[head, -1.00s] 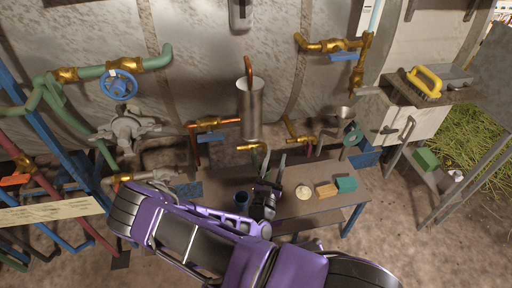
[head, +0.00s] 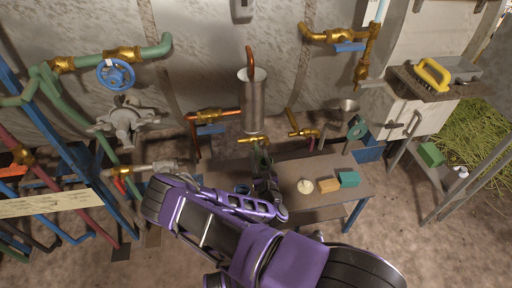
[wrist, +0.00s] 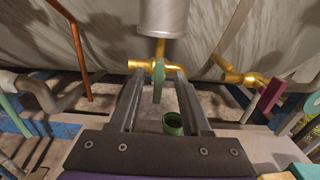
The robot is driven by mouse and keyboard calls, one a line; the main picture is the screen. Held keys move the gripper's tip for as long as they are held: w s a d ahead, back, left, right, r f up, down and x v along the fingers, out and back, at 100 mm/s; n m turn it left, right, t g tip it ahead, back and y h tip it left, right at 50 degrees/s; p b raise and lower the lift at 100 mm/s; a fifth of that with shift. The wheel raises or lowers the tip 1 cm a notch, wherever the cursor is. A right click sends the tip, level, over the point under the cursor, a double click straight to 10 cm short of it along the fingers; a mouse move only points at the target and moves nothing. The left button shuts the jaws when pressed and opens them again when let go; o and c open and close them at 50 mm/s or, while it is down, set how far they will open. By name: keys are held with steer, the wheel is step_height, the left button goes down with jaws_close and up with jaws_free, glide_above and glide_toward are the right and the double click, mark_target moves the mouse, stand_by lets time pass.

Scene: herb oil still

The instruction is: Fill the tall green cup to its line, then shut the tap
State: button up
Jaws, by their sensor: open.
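A brass tap (wrist: 140,65) sits below a steel cylinder (wrist: 163,18); it also shows in the head view (head: 250,139). Its green lever (wrist: 158,85) hangs down between the fingers of my gripper (wrist: 160,76). My gripper is open, one finger each side of the lever, with gaps showing; I cannot tell the exact depth. A dark green cup (wrist: 173,123) stands below, seen between the fingers toward the right one. Its fill line, its level and any stream are not discernible. In the head view my gripper (head: 260,160) and arm hide most of this cup's area.
The bench (head: 290,168) also holds a blue cup (head: 241,188), a pale round disc (head: 305,186), an orange-brown block (head: 329,185) and a teal block (head: 348,179). A second brass tap with a reddish handle (wrist: 268,95) is to the right. Pipes crowd the left.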

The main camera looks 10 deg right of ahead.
mark_target(257, 148)
steer(key=w, duration=0.6)
steer(key=shift+b, duration=0.35)
jaws_close()
